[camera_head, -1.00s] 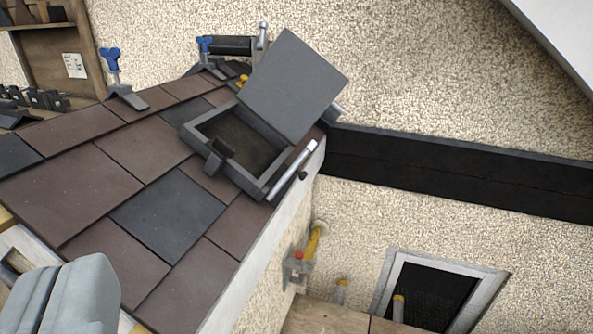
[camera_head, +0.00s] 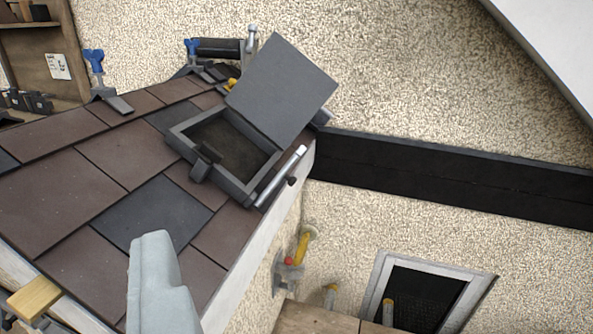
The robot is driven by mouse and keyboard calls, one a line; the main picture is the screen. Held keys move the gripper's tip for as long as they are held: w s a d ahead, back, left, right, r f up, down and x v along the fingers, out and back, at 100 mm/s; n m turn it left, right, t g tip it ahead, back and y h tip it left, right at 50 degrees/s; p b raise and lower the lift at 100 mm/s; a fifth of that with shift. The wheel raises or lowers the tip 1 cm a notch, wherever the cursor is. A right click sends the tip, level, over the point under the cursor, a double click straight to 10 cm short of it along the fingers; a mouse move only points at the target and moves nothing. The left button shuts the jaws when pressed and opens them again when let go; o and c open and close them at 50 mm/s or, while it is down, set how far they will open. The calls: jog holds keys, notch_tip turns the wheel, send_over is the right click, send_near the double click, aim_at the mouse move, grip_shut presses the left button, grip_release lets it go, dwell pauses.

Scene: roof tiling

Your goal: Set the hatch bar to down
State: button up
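The roof hatch has a dark grey square frame (camera_head: 182,150) on the tiled slope, and its grey lid (camera_head: 283,88) stands open, tilted up to the back right. A dark block sits on the frame's front edge. My gripper (camera_head: 155,270) shows as a pale grey shape at the bottom, in front of the hatch and below it in the picture, apart from the bar. Its finger gap is not visible.
Brown and dark tiles (camera_head: 110,165) cover the slope. Blue-handled clamps (camera_head: 95,66) stand near the ridge. A black band (camera_head: 450,178) runs along the pebbled wall at right. Below are a yellow pipe fitting (camera_head: 301,247) and a framed opening (camera_head: 380,290). Space around the bar looks free.

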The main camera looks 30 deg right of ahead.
jog(key=w+d+f+n+t+h, duration=0.1)
jog(key=w+d+f+n, duration=0.2)
jog(key=w+d, duration=0.55)
jog(key=w+d+f+n+h, duration=0.1)
jog(key=w+d+f+n, duration=0.15)
jog(key=w+d, duration=0.65)
jog(key=n+g+y, duration=0.1)
jog(key=n+y, duration=0.4)
jog(key=y, duration=0.1)
send_near(293, 182)
jog(key=x, duration=0.7)
jog(key=f+x, duration=0.1)
jog(key=x, duration=0.3)
jog(key=shift+d, duration=0.4)
grip_shut()
